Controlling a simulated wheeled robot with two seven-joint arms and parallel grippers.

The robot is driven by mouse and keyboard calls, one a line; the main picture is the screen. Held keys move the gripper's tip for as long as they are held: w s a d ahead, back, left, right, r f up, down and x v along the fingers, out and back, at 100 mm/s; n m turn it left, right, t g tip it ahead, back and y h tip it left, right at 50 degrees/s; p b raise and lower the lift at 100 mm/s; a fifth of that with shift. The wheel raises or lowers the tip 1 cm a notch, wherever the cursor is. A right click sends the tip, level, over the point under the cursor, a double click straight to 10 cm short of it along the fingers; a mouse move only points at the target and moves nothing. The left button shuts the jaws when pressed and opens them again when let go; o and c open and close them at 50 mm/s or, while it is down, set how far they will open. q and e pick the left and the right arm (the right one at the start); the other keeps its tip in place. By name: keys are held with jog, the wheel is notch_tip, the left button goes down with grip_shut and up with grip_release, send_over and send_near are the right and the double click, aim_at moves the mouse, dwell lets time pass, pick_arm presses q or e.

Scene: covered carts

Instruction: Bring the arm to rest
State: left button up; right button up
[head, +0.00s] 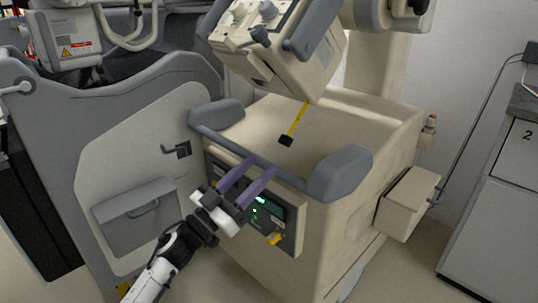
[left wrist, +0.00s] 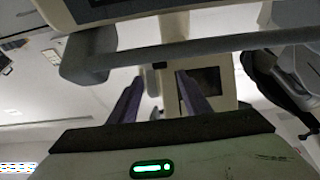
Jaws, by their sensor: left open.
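My left gripper (head: 252,178) shows in the head view in front of the beige cart (head: 325,215). Its two purple fingers are parallel and apart, with nothing between them. Their tips overlap the grey rail at the front edge of the cart's top; I cannot tell whether they touch it. In the left wrist view the open fingers (left wrist: 160,98) point toward a grey bar (left wrist: 160,62). My left arm comes in from the bottom left of the head view. My right gripper is in neither view.
A tilted beige unit (head: 280,45) hangs above the cart with a yellow strap (head: 298,120). A grey cart (head: 140,180) stands left, a cabinet (head: 500,210) right. Bare floor shows between the beige cart and cabinet.

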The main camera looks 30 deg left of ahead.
pick_arm(q)
jog(key=shift+v, duration=1.05)
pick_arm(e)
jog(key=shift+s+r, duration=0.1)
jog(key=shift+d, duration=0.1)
pick_arm(q)
jog(key=s+d+f+n+g+y, duration=0.1)
jog(key=s+d+f+g+y, duration=0.1)
jog(key=s+d+f+g, duration=0.65)
jog(key=s+d+f+n+g+y, duration=0.15)
jog(key=s+d+f, duration=0.3)
jog(key=f, duration=0.95)
jog(key=s+d+f+m+g+h, duration=0.2)
jog(key=s+d+f+g, duration=0.2)
jog(key=s+d, duration=0.6)
jog(key=a+r+y+p, duration=0.1)
jog(key=a+r+p, duration=0.3)
jog(key=r+p, duration=0.7)
jog(key=p, duration=0.9)
jog(key=shift+s+r+t, duration=0.25)
jog(key=shift+s+t, duration=0.05)
jog(key=shift+s, duration=0.1)
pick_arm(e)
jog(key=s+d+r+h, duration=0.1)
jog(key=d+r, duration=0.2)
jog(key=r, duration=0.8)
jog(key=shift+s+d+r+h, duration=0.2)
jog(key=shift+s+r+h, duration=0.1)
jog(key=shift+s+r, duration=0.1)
